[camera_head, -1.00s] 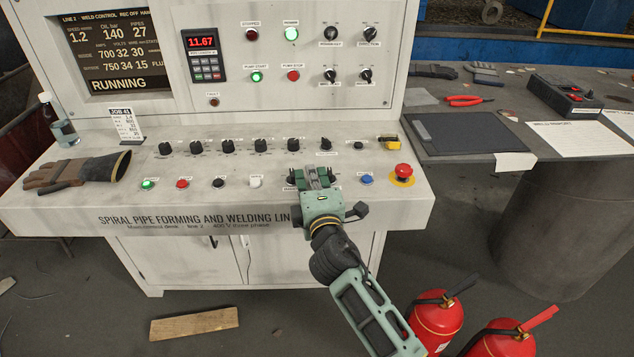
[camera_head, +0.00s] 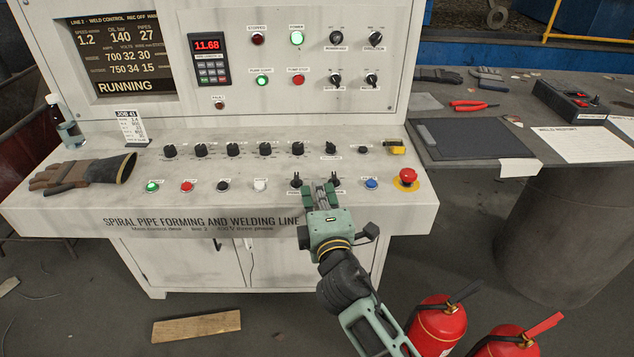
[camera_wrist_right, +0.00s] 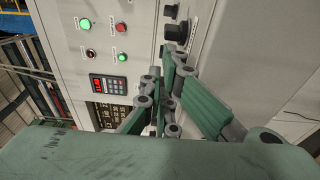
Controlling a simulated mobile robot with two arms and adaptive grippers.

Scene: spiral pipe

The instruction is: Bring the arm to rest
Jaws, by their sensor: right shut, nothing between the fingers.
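My right gripper (camera_head: 320,197) is over the front part of the console desk (camera_head: 110,199), just in front of two small black switches, the left one (camera_head: 296,180) and the right one (camera_head: 335,182). Its green fingers are shut with nothing between them. The right wrist view also shows the gripper (camera_wrist_right: 176,55), with the console's upright panel and a black knob (camera_wrist_right: 181,31) beyond the fingertips. I cannot tell whether the fingertips touch the desk. My left gripper is not in view.
A red emergency button (camera_head: 408,176) is right of the gripper. A work glove (camera_head: 75,174) and a bottle (camera_head: 62,122) are at the desk's left. Two red fire extinguishers (camera_head: 436,327) stand on the floor near my arm. A side table (camera_head: 480,177) is at right.

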